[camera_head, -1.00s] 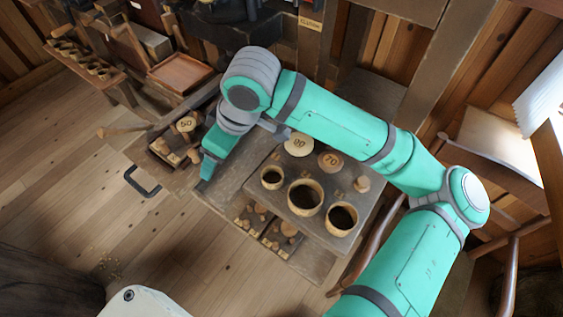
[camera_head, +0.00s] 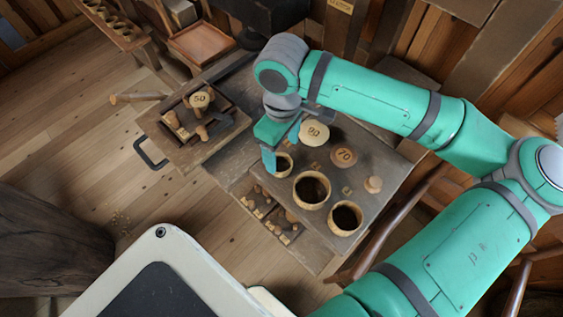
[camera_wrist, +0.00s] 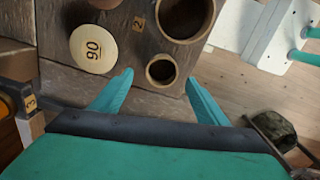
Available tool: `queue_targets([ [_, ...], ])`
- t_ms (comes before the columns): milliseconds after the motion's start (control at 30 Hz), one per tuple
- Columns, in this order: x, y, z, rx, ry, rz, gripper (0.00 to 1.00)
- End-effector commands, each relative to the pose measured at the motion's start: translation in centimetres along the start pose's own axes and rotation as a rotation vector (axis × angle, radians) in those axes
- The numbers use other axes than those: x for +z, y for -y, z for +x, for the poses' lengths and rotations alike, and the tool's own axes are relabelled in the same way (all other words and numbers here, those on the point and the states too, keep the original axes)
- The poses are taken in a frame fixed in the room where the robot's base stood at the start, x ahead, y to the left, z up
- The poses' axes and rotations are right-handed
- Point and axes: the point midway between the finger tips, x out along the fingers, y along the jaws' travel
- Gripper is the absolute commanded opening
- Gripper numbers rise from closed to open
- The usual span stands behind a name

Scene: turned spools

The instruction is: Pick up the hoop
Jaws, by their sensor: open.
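Three hollow, dark-centred wooden rings stand on a grey-brown board. The smallest, which I take for the hoop (camera_head: 287,167), is nearest my gripper (camera_head: 282,156) and partly hidden by a finger. In the wrist view the small hoop (camera_wrist: 150,76) lies between the fingertips of my open gripper (camera_wrist: 159,77). The fingers appear to be above it, and nothing is held. I cannot tell the exact height. The middle ring (camera_head: 298,196) and another ring (camera_head: 333,226) stand to its right.
A pale disc marked 90 (camera_head: 314,121) and a reddish disc marked 70 (camera_head: 344,144) lie close behind the rings. A small knob (camera_head: 373,184) stands at right. A tray with a disc marked 50 (camera_head: 199,99) and turned pieces is at left. The floor at left is mostly clear.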

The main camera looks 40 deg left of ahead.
Motion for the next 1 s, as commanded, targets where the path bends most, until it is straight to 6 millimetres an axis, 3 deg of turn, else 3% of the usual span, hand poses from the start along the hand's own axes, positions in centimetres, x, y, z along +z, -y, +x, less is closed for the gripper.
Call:
queue_targets([
  [333, 0.1, 0.3, 4.3, -0.002, 0.001, 0.003, 0.68],
  [667, 0.3, 0.2, 5.0, 0.000, 0.000, 0.009, 0.68],
  [833, 0.2, 0.2, 4.9, -0.001, 0.000, 0.005, 0.27],
  [1000, 0.1, 0.3, 4.9, -0.001, 0.000, 0.003, 0.25],
])
